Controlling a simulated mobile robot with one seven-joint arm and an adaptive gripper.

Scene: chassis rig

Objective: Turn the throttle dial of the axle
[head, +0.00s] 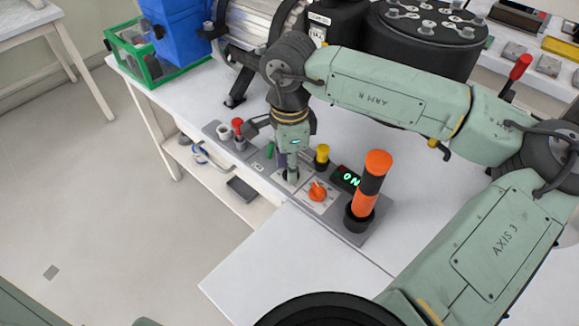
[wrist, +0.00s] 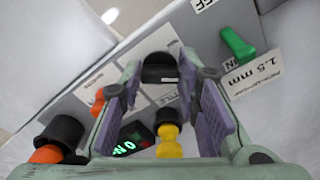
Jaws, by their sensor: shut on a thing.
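The black round throttle dial (wrist: 160,70) sits on the grey control panel (head: 329,211), with a white label partly reading "TLE" beside it. My gripper (wrist: 159,74) points down at the panel with its fingertips on either side of the dial, shut on it. In the head view my gripper (head: 290,177) covers the dial, so its pointer and setting cannot be seen there.
Close by on the panel are a yellow knob (head: 322,155), an orange rotary knob (head: 317,191), a lit green display (head: 349,179) and a tall orange-black post (head: 371,185). A green lever (wrist: 237,44) and red-topped lever (head: 237,126) stand on the other side.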

